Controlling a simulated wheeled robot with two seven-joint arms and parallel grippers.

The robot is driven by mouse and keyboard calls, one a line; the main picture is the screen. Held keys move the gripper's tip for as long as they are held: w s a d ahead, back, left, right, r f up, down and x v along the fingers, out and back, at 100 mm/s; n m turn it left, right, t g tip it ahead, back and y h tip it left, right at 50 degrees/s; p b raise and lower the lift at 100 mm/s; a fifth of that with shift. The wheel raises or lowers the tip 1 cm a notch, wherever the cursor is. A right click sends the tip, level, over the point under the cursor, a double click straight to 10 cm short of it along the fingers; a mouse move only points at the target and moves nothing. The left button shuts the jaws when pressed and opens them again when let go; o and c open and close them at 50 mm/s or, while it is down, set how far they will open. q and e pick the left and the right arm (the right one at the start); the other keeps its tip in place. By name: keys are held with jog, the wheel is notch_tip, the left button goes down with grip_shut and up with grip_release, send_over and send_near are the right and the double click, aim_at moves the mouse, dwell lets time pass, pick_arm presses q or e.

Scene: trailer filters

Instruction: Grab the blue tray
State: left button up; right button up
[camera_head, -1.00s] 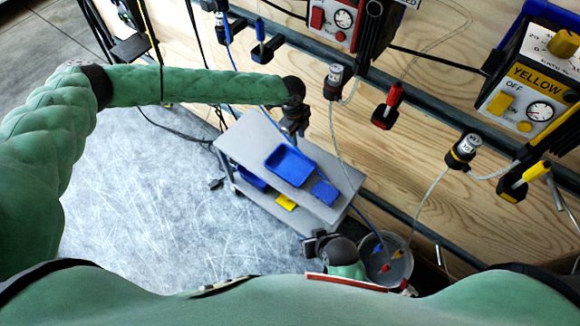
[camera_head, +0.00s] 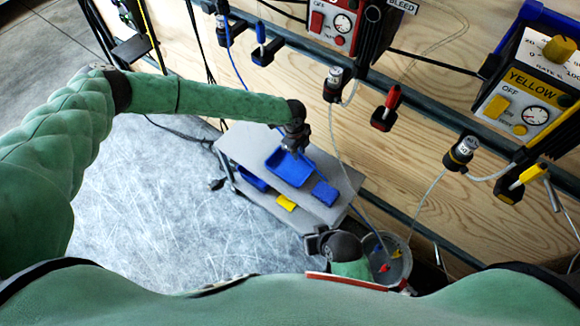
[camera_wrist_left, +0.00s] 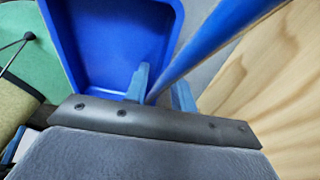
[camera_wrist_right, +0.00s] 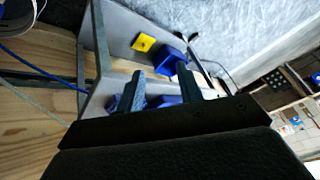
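The blue tray (camera_head: 290,167) lies on the top shelf of a grey cart (camera_head: 243,141). My left gripper (camera_head: 295,151) is at the tray's far edge. In the left wrist view, the tray (camera_wrist_left: 112,38) fills the upper middle. The left gripper's fingers (camera_wrist_left: 160,90) are apart, one over the tray's inside and one past its rim, with the rim seemingly between them. I cannot tell whether they touch it. My right gripper (camera_head: 313,243) is low beside the cart's near end. In the right wrist view, its fingers (camera_wrist_right: 159,90) are apart and empty.
A small blue piece (camera_head: 325,193) lies beside the tray. A blue bin (camera_head: 252,178) and a yellow piece (camera_head: 286,202) are on the lower shelf. A blue hose (camera_wrist_left: 210,40) crosses close to the left fingers. A bucket (camera_head: 398,262) stands right of the cart; the wooden wall (camera_head: 420,130) is behind.

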pick_arm(q)
grip_shut()
jog(key=shift+a+r, duration=0.1)
